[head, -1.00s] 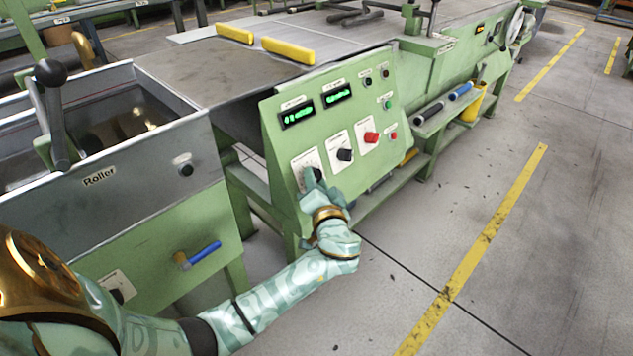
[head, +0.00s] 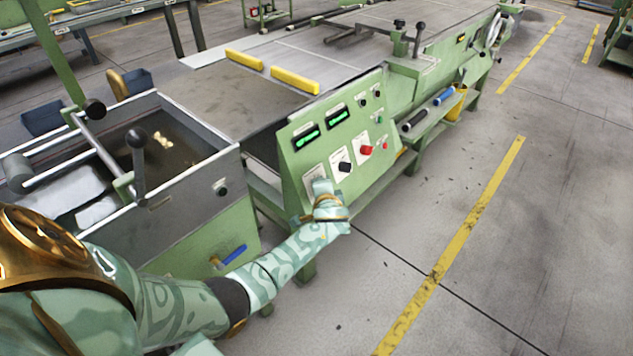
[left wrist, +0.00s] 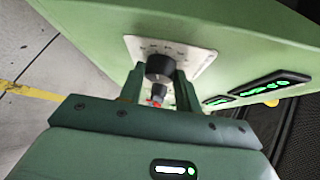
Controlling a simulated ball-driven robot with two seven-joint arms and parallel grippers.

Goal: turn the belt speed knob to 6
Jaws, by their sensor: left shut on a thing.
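The green control panel (head: 295,157) carries a row of knobs on white plates below two green-lit displays (head: 306,138). My left gripper (head: 321,187) is at the leftmost knob of that row and hides it in the head view; part of its white plate (head: 312,179) shows. In the left wrist view this black knob (left wrist: 160,67) sits on its white scale plate (left wrist: 190,52), between the two fingers of my left gripper (left wrist: 160,84), which is shut on it. The scale numbers and pointer are too small to read. My right gripper is out of view.
A black knob (head: 344,166) and a red knob (head: 366,151) sit to the right on the same panel. A grey roller tank (head: 205,187) with lever handles stands at left. The floor to the right is clear, with yellow lines (head: 455,240).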

